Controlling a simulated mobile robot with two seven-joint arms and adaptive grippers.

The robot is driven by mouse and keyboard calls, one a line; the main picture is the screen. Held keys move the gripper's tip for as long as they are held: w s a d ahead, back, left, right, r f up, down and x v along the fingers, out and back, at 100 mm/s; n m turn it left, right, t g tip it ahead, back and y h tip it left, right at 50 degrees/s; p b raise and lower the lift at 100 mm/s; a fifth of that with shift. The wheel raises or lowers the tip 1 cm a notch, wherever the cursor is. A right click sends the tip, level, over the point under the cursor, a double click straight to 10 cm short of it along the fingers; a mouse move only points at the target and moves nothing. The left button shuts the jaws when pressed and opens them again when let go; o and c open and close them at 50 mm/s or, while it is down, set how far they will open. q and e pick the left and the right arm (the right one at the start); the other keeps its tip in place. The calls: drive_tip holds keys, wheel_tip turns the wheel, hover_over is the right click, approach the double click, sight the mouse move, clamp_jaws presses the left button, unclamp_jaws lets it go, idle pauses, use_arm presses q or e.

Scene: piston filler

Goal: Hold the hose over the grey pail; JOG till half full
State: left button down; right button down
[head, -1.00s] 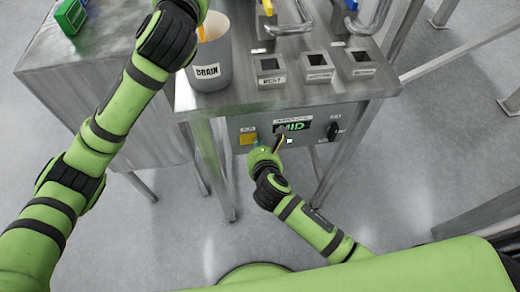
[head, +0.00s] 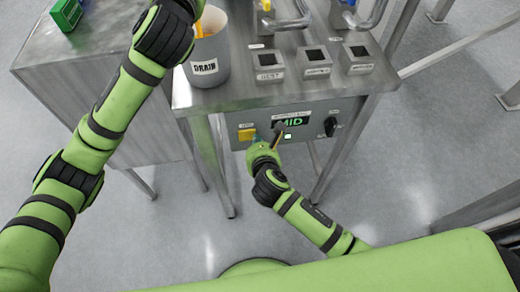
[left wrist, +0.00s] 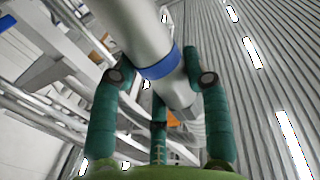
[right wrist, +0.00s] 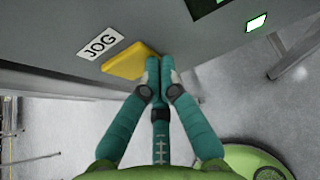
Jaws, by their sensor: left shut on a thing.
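The grey pail (head: 210,72), labelled DRAIN, stands upright at the left front of the steel bench. Something orange shows at its mouth; its fill level is hard to tell. In the left wrist view, my left gripper (left wrist: 163,76) is shut on the hose end (left wrist: 135,30), a grey tube with a blue band. In the head view, that gripper is hidden at the top edge, above the pail. My right gripper (right wrist: 158,62) is shut and empty, its fingertips together at the right edge of the yellow JOG button (right wrist: 125,63). I cannot tell whether it is pressed.
The control panel (head: 318,148) has a green display (head: 291,123) reading MID, a lit green lamp (head: 288,136) and a black knob (head: 331,126). Several labelled square sockets (head: 317,62) line the bench right of the pail. A green box (head: 66,14) sits far left.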

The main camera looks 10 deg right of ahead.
use_arm(q)
drive_tip(key=shift+w+f, duration=0.3)
drive_tip(key=shift+w, duration=0.2)
drive_tip(key=shift+s+r, duration=0.15)
use_arm(e)
drive_tip(key=s+f+v, duration=0.1)
drive_tip(key=v, duration=1.2)
drive_tip(key=shift+s+f, duration=0.15)
drive_tip(key=shift+f, duration=0.05)
idle(0.4)
